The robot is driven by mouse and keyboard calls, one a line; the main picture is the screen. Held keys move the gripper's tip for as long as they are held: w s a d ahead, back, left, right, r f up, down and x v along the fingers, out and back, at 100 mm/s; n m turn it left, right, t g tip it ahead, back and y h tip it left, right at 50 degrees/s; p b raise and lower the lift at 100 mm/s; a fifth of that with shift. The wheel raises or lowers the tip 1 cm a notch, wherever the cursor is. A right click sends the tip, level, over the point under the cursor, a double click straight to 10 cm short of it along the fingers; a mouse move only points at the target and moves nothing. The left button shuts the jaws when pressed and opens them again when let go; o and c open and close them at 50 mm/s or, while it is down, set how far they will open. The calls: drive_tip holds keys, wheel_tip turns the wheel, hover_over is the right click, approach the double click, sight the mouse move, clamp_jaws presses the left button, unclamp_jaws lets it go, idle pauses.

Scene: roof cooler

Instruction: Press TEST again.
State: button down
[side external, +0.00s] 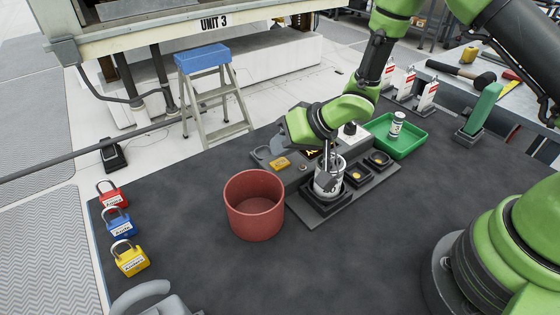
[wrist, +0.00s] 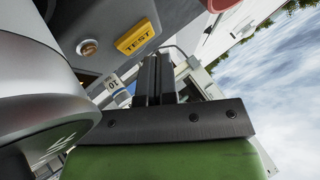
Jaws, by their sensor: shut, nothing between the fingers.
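The yellow TEST plate (wrist: 138,37) shows in the wrist view on a dark grey panel, beside a small round brass-coloured button (wrist: 88,47). In the side view a small yellow plate (side external: 280,163), its lettering too small to read, lies on the panel left of my gripper. My gripper (wrist: 155,62) is shut and empty, its fingers together. In the side view my gripper (side external: 331,158) points down near a white and grey can (side external: 327,187) in a dark square holder; whether they touch is unclear. My gripper is apart from the yellow plate.
A red open bin (side external: 254,203) stands left of the panel. A green tray (side external: 400,143) with a white bottle (side external: 397,123) is behind right. Red (side external: 112,195), blue (side external: 117,222) and yellow (side external: 129,258) padlocks line the left edge. The front middle of the table is clear.

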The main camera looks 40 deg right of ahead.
sight(282, 161)
drive_tip(key=shift+f, duration=0.35)
drive_tip(key=shift+f, duration=0.4)
idle(0.5)
drive_tip(key=shift+r, duration=0.8)
drive_tip(key=shift+r, duration=2.5)
